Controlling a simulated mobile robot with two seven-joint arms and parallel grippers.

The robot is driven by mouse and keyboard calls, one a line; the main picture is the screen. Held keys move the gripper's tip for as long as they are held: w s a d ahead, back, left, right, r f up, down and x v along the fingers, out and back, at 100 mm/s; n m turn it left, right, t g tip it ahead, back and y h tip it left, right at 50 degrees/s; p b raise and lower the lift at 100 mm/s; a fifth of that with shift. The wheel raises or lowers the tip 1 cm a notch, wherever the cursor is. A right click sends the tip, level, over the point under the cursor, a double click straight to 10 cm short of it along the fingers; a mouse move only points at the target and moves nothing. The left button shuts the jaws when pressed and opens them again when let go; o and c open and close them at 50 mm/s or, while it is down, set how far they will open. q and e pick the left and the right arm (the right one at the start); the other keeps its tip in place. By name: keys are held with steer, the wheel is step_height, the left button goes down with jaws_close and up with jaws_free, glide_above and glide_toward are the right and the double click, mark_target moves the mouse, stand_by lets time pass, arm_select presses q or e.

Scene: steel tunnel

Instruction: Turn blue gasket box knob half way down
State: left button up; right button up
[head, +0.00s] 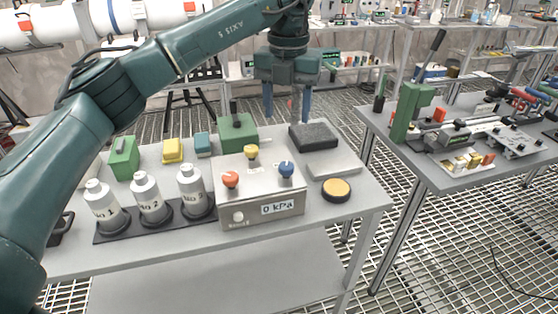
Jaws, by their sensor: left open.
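The gasket box (240,204) is a silver box on the table, with a display reading "0 kPa" on its front. On its top are a red knob (230,180), a yellow knob (251,152) and a blue knob (286,170). The blue knob is at the right of the top, with a pale mark on it. My left gripper (287,112) points down with its two fingers spread and nothing between them. It shows above and beyond the box, up the picture from the blue knob and clear of it. My right gripper is out of view.
White bottles (151,199) stand in a dark rack left of the box. A green box (237,133) and a dark block (313,137) sit behind it. A yellow-topped round button (336,189) is at the right. A second table (436,178) holds tools further right.

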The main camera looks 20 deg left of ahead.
mark_target(287, 165)
arm_select(q)
step_height(287, 165, down, 13)
steer(key=shift+f+p, duration=0.1)
steer(key=shift+p, duration=0.25)
steer(key=shift+d, duration=0.1)
steer(key=shift+c, duration=0.2)
steer(key=c, duration=0.9)
steer(key=shift+c, duration=0.2)
steer(key=shift+m, duration=0.3)
